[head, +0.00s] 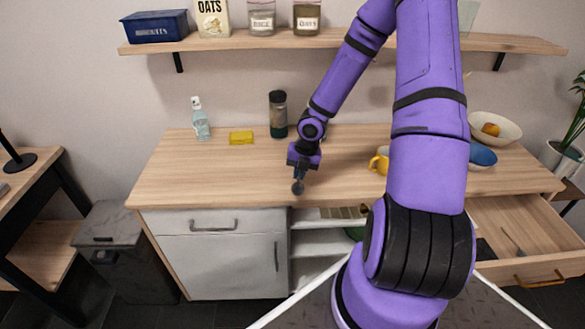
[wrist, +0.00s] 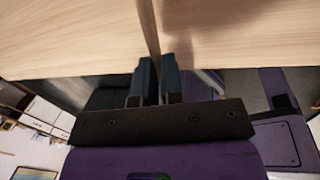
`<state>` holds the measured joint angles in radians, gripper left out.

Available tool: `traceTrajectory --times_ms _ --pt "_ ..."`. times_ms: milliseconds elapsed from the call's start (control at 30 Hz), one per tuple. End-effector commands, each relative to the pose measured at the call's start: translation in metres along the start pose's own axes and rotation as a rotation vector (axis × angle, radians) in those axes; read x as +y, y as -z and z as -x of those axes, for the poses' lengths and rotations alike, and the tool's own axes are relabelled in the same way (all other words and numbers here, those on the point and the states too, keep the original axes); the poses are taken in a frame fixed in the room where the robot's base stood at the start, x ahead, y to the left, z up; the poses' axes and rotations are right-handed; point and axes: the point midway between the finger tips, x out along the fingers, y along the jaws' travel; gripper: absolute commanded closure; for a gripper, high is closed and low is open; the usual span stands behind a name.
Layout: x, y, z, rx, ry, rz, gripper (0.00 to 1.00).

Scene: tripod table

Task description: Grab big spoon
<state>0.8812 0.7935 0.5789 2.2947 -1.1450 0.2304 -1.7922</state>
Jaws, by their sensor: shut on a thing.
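My gripper (head: 301,174) is above the front part of the wooden counter, left of the yellow mug. In the wrist view, the two dark fingers of my gripper (wrist: 158,65) are close together around a thin brownish strip, the spoon's handle (wrist: 150,30), which runs up past the fingertips. The rest of the spoon is hidden or too small to make out.
The counter (head: 220,175) is clear around my gripper. A yellow mug (head: 380,160), dark jar (head: 278,115), yellow sponge (head: 241,138) and spray bottle (head: 200,120) stand on it. Bowls (head: 495,130) sit at the right. An open drawer (head: 515,215) juts out at the lower right.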

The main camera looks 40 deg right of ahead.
Motion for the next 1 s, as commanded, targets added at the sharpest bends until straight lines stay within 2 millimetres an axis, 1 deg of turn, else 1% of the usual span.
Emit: traceTrajectory --times_ms 33,133,300,733,1000 --pt "-0.005 0.009 0.003 0.001 0.003 0.002 1.0" --pt "-0.018 0.03 0.008 0.0 0.003 0.004 1.0" --pt "-0.033 0.053 0.013 0.002 0.003 0.004 1.0" --pt "-0.053 0.083 0.02 0.004 0.001 0.0 1.0" --pt "-0.059 0.091 0.022 0.001 0.0 0.0 1.0"
